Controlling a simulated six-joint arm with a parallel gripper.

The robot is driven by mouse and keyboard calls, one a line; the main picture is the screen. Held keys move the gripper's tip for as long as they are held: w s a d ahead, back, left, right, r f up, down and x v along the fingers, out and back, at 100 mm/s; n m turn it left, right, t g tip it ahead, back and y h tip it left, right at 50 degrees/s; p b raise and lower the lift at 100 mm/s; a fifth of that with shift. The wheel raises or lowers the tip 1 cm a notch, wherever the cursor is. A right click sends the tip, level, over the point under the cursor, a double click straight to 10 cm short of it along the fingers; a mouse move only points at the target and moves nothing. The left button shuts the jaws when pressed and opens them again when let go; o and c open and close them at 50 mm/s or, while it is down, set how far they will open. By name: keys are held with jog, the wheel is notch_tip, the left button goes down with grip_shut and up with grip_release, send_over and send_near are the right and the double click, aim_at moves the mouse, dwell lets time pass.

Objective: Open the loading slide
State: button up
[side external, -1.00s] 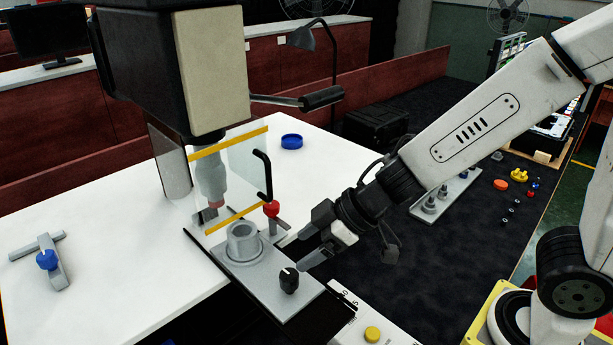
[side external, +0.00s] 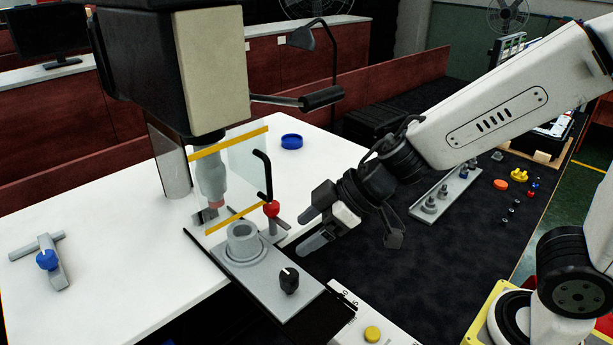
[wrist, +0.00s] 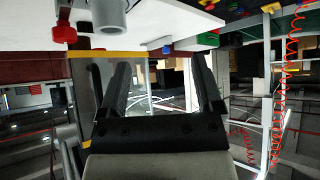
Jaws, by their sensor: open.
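The loading slide (side external: 262,282) is a flat grey plate at the front of the press. A grey cylindrical holder (side external: 243,243) stands on it, and a black knob (side external: 289,281) stands upright near its front end. The plate extends out in front of the clear guard. My gripper (side external: 308,229) is open and empty, above and to the right of the knob, apart from it. In the wrist view, the two dark fingers (wrist: 163,92) are spread, and part of a grey cylinder (wrist: 108,13) shows at the top. The knob cannot be made out there.
The clear guard with yellow strips (side external: 238,222) and a black handle (side external: 264,172) stands behind the holder. A red-knobbed clamp (side external: 271,209) is close to the left of my gripper. A panel with a yellow button (side external: 372,334) lies in front.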

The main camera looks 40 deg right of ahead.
jog(key=w+d+f+m+t+h, duration=0.25)
jog(key=d+m+h, duration=0.25)
jog(key=d, duration=0.4)
jog(key=s+d+f+m+g+h, duration=0.2)
jog(key=s+d+f+m+g, duration=0.15)
jog(key=d+f, duration=0.2)
notch_tip(320, 180, up, 5)
jog(key=m+g, duration=0.5)
jog(key=m, duration=0.5)
send_over(289, 274)
jog(key=shift+r+n+y, duration=0.1)
jog(key=shift+n+y, duration=0.15)
jog(key=shift+y, duration=0.05)
